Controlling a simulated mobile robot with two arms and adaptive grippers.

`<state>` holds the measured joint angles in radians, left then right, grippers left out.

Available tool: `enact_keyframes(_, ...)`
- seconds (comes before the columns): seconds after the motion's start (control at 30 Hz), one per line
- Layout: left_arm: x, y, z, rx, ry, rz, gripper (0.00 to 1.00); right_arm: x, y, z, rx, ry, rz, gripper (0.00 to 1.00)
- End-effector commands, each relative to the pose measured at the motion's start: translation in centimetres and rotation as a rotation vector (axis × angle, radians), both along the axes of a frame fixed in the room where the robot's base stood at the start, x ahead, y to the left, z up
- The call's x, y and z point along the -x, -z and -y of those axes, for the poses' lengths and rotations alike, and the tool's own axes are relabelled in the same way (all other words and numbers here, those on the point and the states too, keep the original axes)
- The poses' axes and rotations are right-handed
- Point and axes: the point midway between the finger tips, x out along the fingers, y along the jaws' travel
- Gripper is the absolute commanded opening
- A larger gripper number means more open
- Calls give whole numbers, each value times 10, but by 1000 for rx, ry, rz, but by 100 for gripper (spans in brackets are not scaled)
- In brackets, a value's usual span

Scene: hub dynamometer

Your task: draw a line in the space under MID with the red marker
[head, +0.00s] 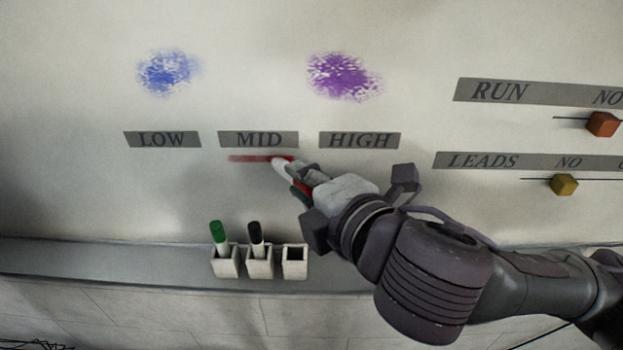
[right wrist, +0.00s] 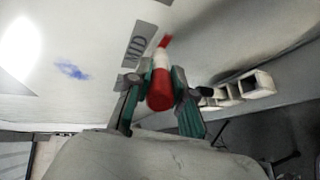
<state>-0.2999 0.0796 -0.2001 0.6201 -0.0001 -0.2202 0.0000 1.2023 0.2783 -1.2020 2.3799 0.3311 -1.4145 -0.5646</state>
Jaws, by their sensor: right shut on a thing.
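The red marker (right wrist: 160,88) is held between the fingers of my right gripper (head: 299,178), its tip at the whiteboard under the MID label (head: 258,139). In the right wrist view my right gripper (right wrist: 158,92) is shut around the marker. A red line (head: 250,158) runs under MID from its left part to the marker tip. In the head view the gripper hides most of the marker. The MID label also shows in the right wrist view (right wrist: 138,44). My left gripper is not in view.
LOW (head: 162,139) and HIGH (head: 360,140) labels flank MID. A blue scribble (head: 167,72) and a purple scribble (head: 342,76) are above. On the ledge (head: 120,262), holders contain a green marker (head: 218,233) and a black marker (head: 255,234); the right holder (head: 295,262) is empty.

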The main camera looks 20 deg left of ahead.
Motion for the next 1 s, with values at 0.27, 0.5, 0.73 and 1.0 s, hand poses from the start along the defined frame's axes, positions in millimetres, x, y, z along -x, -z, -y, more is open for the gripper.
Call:
enact_keyframes(0.27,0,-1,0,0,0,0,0,0,0,-4,-1,1,1,0)
enact_keyframes(0.5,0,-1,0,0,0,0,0,1,-1,-8,-1,1,1,0)
enact_keyframes(0.73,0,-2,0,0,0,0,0,4,-1,-17,0,0,1,0)
enact_keyframes(1.0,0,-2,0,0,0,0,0,4,-1,-17,0,1,2,0)
